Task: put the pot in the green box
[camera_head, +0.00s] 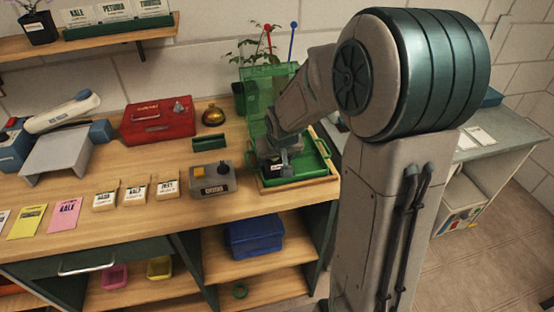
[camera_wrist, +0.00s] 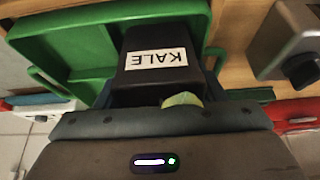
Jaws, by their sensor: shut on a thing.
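The pot is black with a white KALE label (camera_wrist: 155,58) and shows large in the wrist view, where a bit of pale green shows at its near edge. The green box (camera_head: 318,163) is a low open tray with handles at the right end of the wooden bench; its rim also shows in the wrist view (camera_wrist: 45,45). My gripper (camera_head: 275,152) is shut on the pot, over the left part of the green box. The pot is partly hidden by my gripper in the head view, and I cannot tell whether it touches the box floor.
A grey control box with an orange button (camera_head: 213,180) stands just left of the green box. A red case (camera_head: 158,121) and a brass bell-like object (camera_head: 213,116) stand further back. A clear green upright panel (camera_head: 268,95) rises behind my gripper.

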